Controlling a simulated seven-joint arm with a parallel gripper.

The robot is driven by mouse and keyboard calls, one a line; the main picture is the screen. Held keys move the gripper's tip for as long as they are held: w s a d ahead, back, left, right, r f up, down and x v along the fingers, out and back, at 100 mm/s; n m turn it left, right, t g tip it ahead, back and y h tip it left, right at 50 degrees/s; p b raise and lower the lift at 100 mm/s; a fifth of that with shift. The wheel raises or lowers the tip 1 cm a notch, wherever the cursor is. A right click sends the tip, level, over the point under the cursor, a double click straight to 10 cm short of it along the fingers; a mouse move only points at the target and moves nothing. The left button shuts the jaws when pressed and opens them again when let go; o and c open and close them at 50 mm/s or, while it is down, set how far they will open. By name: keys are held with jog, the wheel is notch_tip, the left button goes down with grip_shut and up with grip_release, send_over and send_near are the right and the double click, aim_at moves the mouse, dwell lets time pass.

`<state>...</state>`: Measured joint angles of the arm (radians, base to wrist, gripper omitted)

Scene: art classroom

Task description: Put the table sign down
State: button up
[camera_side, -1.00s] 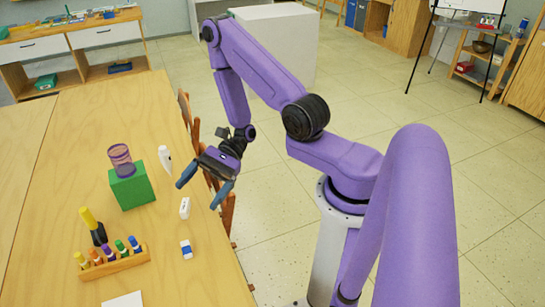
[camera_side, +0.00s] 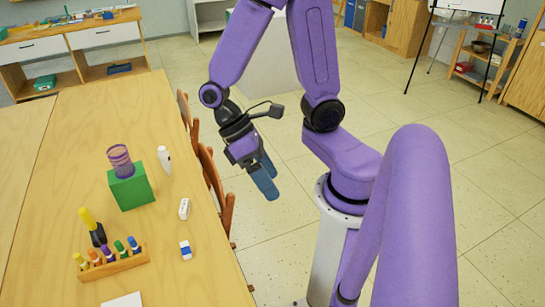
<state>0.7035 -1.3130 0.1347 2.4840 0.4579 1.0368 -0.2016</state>
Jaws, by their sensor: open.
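My gripper (camera_side: 267,182) hangs to the right of the wooden table (camera_side: 60,190), past its edge, with its blue fingers pointing down. It is open, and I see nothing held between the fingers. I cannot tell for sure which thing is the table sign. A small white block (camera_side: 184,209) with dark marks stands near the table's right edge, apart from the gripper. A flat white piece (camera_side: 122,300) shows at the bottom of the picture, partly cut off.
A green block (camera_side: 131,188) carries a purple see-through cylinder (camera_side: 120,160). A white bottle (camera_side: 164,160), a blue-and-white eraser (camera_side: 186,250), a yellow-handled tool (camera_side: 90,225) and a wooden rack (camera_side: 112,263) of several markers stand nearby. Chairs (camera_side: 217,190) line the table's right side.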

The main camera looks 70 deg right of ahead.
jog(key=r+n+t, duration=0.1)
jog(key=n+t, duration=0.1)
jog(key=r+n+t, duration=0.2)
jog(key=s+r+n+t, duration=0.1)
jog(key=r+n+t, duration=0.1)
jog(key=n+t, duration=0.1)
jog(key=shift+d+h, duration=0.15)
jog(key=shift+h, duration=0.15)
